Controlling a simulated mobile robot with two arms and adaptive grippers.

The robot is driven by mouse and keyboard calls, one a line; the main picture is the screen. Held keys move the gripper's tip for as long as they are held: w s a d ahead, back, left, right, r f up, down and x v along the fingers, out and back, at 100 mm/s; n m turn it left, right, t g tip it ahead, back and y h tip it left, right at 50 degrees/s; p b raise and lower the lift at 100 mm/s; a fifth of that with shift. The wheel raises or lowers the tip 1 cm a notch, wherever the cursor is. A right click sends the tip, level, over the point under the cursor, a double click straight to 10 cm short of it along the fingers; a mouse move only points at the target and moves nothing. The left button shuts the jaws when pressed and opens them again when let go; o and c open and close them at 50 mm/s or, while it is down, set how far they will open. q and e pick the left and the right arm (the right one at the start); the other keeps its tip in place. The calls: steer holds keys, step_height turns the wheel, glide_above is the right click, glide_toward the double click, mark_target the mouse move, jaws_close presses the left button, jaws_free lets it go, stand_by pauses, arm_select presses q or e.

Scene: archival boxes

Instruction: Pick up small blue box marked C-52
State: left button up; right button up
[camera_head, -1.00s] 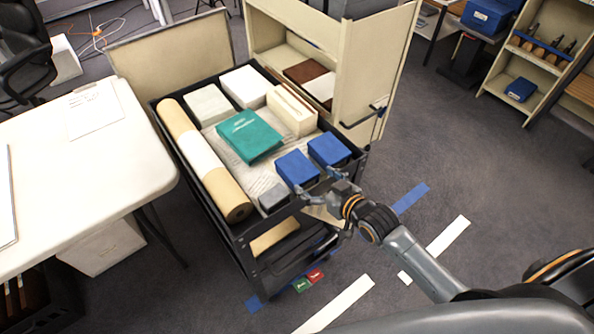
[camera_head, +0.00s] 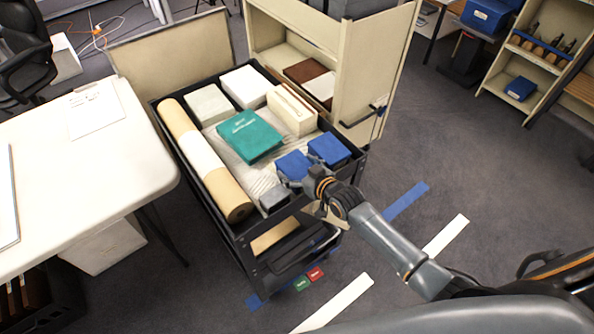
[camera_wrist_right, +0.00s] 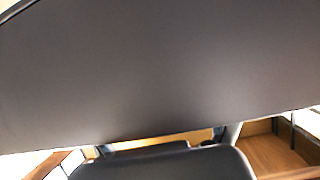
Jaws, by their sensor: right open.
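Two small blue boxes sit at the near right end of the cart's top tray: a left one (camera_head: 293,163) and a right one (camera_head: 329,149). No marking such as C-52 can be read on either. My right gripper (camera_head: 299,176) is at the near side of the left blue box, its open fingers around or just over that box's near end. The gripper hides part of this box, and contact cannot be told. The right wrist view is mostly filled by a dark, close surface, and no blue box shows there. My left gripper is not in view.
A white table (camera_head: 90,190) stands left. A tan cabinet (camera_head: 355,70) stands behind.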

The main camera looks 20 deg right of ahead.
steer(key=c, duration=1)
steer(key=shift+r, duration=0.1)
